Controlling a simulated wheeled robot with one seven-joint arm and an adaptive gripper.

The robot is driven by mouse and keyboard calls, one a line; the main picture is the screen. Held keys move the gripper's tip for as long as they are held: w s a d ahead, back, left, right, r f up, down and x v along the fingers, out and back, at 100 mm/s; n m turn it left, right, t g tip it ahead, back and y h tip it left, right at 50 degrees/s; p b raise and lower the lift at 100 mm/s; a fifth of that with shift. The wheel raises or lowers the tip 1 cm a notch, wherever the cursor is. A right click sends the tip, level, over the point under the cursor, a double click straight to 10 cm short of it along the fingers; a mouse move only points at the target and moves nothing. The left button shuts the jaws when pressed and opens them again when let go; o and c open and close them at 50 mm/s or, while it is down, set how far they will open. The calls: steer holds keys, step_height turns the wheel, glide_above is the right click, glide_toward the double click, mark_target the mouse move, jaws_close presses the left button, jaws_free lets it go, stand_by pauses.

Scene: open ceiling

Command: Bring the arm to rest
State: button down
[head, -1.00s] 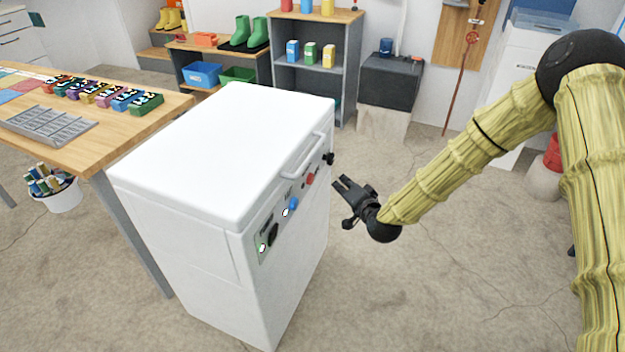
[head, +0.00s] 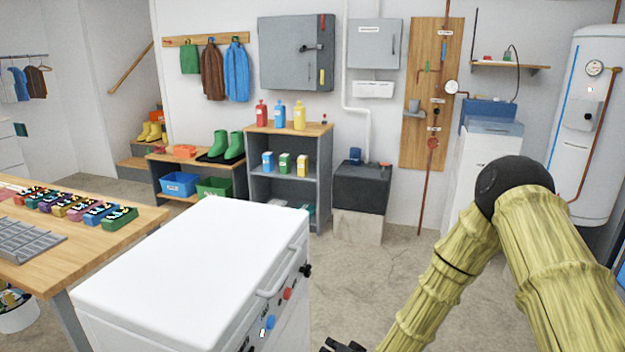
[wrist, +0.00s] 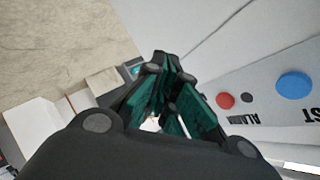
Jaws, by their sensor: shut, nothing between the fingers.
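My gripper shows at the bottom edge of the head view (head: 342,347), mostly cut off by the frame. In the wrist view its dark fingers with green pads (wrist: 168,75) come together at the tips, with nothing between them. It is beside the front panel of the white cabinet (head: 195,265), apart from it as far as I can tell. The panel's red button (wrist: 225,101) and blue knob (wrist: 294,85) lie to the right in the wrist view. My arm, in a yellow ribbed sleeve, bends down on the right of the head view.
A wooden table (head: 120,232) with colored blocks and a grey tray (head: 25,243) stands left of the cabinet. Shelves (head: 318,130), a dark box (head: 362,187) on a pale block, and a water heater (head: 585,125) line the back wall. Floor between is clear.

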steer(key=s+d+f+n+g+h, duration=0.1)
steer(key=s+d+f+g, duration=0.2)
steer(key=s, duration=0.4)
steer(key=s+d+f+h, duration=0.1)
steer(key=s+d+f, duration=0.1)
steer(key=s+f, duration=0.4)
steer(key=s+d+f+n+g+h, duration=0.1)
steer(key=s+d+f+g, duration=0.15)
steer(key=s, duration=0.45)
steer(key=s+d+f+n+g+h, duration=0.1)
steer(key=s+d+g+h, duration=0.3)
steer(key=s, duration=0.7)
steer(key=s+d+f+n+g+y, duration=0.1)
steer(key=s+d+f, duration=0.1)
steer(key=s+d, duration=0.7)
step_height(320, 180, up, 15)
steer(key=s+a+p, duration=0.2)
steer(key=p, duration=1.3)
steer(key=shift+a+r, duration=0.2)
